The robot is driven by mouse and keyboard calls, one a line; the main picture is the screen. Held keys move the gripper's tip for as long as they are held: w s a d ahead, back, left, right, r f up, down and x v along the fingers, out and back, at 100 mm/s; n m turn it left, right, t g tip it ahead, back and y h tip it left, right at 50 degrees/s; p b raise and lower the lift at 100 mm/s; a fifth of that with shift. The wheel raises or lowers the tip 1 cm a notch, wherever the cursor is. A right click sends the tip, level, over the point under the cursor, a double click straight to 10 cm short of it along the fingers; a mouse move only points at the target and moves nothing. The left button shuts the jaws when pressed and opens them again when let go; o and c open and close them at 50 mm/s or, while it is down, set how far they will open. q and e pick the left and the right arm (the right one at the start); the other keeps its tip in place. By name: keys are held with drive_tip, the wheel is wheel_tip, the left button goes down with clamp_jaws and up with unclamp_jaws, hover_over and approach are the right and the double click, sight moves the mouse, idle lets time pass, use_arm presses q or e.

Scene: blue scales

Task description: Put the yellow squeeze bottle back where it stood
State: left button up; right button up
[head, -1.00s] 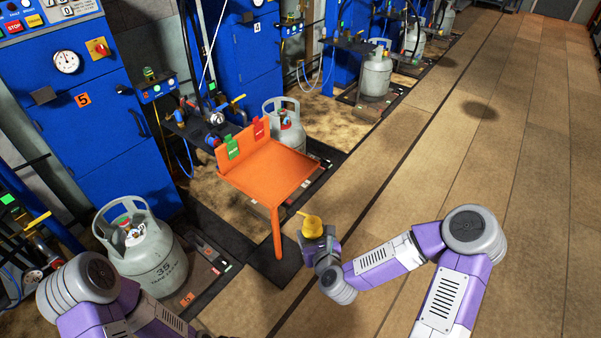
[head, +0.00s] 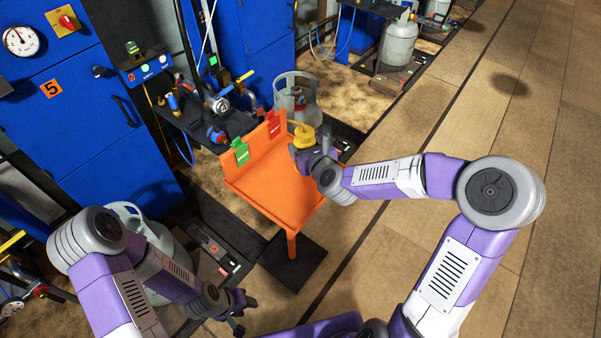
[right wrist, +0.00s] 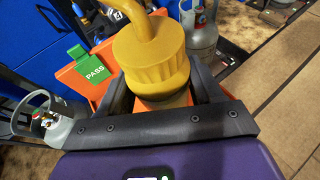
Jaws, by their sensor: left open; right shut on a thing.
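The yellow squeeze bottle (head: 303,134) is in my right gripper (head: 306,152), over the right edge of the orange stand's tray (head: 272,190). In the right wrist view the bottle's ribbed cap and bent spout (right wrist: 150,50) fill the middle, with the gripper fingers (right wrist: 165,98) shut around its body. The bottle's base is hidden, so I cannot tell whether it touches the tray. My left gripper (head: 235,306) is open and empty, low in front of the stand.
A green tag (head: 240,152) and a red tag (head: 274,122) hang on the stand's back panel. A grey gas cylinder (head: 298,98) stands behind it, another (head: 150,235) at left behind my left arm. Blue cabinets line the left. The floor at right is clear.

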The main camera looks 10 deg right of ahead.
drive_tip(key=f, duration=0.1)
drive_tip(key=f+b, duration=0.1)
drive_tip(key=f, duration=0.3)
drive_tip(key=shift+s+b, duration=0.25)
drive_tip(key=shift+b, duration=0.15)
drive_tip(key=shift+f+b, duration=0.85)
drive_tip(key=shift+f, duration=1.35)
drive_tip(key=shift+r, duration=0.1)
drive_tip(key=shift+f, duration=0.25)
drive_tip(key=o, duration=1.4)
drive_tip(key=shift+r, duration=0.1)
